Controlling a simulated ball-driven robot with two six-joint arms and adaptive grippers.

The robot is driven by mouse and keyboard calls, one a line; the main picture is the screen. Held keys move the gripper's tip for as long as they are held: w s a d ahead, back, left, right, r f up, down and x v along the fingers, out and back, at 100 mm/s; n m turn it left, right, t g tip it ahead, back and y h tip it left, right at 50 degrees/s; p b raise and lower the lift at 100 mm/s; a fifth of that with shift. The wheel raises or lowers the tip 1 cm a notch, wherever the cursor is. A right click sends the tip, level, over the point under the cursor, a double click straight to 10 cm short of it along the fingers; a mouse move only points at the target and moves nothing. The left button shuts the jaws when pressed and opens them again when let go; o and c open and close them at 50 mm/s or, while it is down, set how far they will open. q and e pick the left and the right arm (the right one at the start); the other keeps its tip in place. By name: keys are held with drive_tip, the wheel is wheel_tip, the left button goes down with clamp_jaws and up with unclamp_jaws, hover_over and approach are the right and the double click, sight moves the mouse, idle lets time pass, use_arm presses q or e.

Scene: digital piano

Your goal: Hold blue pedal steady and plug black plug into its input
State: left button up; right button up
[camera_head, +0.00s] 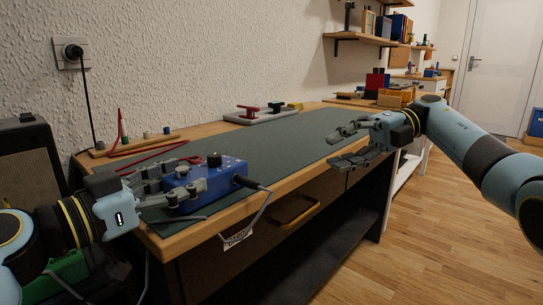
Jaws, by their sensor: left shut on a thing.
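The blue pedal (220,175) sits near the front edge of the green mat at the near end of the workbench. It has dark knobs on top. My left gripper (187,179) is shut on the pedal from its left side. The black plug (245,182) is at the pedal's right side, with its cable drooping over the bench's front edge. It looks to be at the pedal's input, but I cannot tell how deep it sits. My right gripper (350,146) is open and empty above the bench's front edge, right of the pedal and apart from the plug.
The green mat (270,143) is mostly clear between the grippers. A wooden rack with a red cable (150,150) and a grey tray with coloured parts (262,114) stand along the wall. A yellow drawer handle (300,213) and a tag (237,239) are at the bench front.

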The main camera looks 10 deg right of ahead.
use_arm(q)
drive_tip(key=o, duration=1.6)
drive_tip(key=shift+o, duration=0.2)
drive_tip(key=shift+a, duration=0.1)
use_arm(e)
drive_tip(key=shift+r, duration=0.1)
use_arm(q)
drive_tip(key=shift+p+v, duration=0.8)
drive_tip(key=shift+v, duration=0.5)
drive_tip(key=shift+p+v, duration=0.65)
drive_tip(key=shift+v, duration=1)
use_arm(e)
wheel_tip(320, 180, up, 4)
use_arm(q)
drive_tip(key=shift+s, duration=0.1)
